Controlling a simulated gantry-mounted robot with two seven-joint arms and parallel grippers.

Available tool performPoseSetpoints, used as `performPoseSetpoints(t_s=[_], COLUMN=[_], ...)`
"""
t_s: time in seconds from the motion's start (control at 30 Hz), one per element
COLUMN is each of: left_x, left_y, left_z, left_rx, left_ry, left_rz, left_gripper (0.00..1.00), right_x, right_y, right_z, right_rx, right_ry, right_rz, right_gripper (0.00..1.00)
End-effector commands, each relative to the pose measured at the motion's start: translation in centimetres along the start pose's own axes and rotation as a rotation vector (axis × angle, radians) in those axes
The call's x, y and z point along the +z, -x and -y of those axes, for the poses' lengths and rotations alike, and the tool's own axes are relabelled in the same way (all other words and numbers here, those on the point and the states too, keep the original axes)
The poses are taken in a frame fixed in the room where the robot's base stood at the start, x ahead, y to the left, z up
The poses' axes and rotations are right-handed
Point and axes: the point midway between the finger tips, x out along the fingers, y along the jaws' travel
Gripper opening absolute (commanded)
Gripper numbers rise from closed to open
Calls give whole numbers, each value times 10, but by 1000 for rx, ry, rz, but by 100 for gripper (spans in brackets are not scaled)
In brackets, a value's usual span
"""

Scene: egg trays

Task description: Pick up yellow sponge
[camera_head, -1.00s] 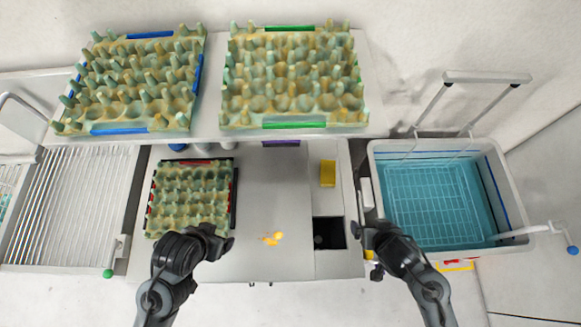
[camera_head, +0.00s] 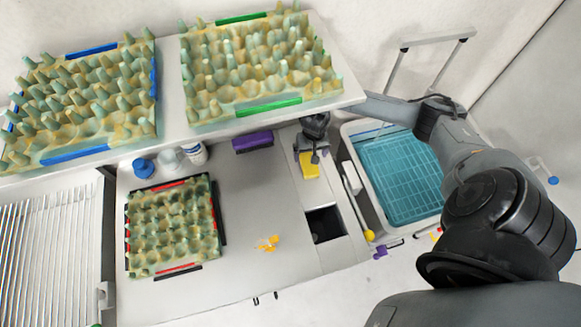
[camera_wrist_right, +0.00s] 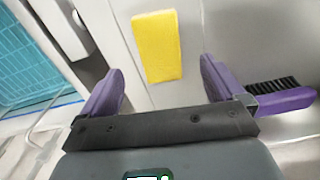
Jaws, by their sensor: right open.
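The yellow sponge (camera_head: 309,167) lies on the light strip at the right side of the table, under the shelf's front edge. In the right wrist view the sponge (camera_wrist_right: 157,46) lies just ahead of and between the two purple fingers. My right gripper (camera_head: 315,150) is over the far end of the sponge in the head view and partly covers it. In the right wrist view the gripper (camera_wrist_right: 161,86) is open with nothing between its fingers. My left gripper does not show.
A purple-handled brush (camera_wrist_right: 282,101) lies beside the right finger; its purple part (camera_head: 253,142) shows under the shelf. A square dark opening (camera_head: 325,225) is in front of the sponge. A teal-lined basin (camera_head: 375,210) stands to the right. An egg tray (camera_head: 133,245) sits left.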

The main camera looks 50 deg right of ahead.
Motion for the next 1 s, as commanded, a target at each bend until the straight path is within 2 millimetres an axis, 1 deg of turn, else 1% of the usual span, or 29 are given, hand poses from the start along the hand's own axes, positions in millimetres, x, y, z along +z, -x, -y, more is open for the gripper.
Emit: performPoseSetpoints(t_s=[0.1,0.27,0.5,0.6,0.73,0.97,1.0], left_x=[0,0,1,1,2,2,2], left_y=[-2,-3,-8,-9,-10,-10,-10], left_z=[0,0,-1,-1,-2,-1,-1], left_rx=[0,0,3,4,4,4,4], left_ry=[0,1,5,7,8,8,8], left_rz=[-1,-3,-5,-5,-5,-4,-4], left_gripper=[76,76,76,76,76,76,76], right_x=[-1,0,0,-1,-1,-1,-1], right_y=[-8,-22,-56,-65,-71,-71,-71], right_z=[-4,-4,-4,-4,-4,-4,-4], right_rx=[8,8,8,7,8,7,7], right_ry=[-20,-20,-19,-19,-17,-17,-17], right_rz=[7,8,6,5,4,4,4], right_gripper=[96,96,96,96,96,96,90])
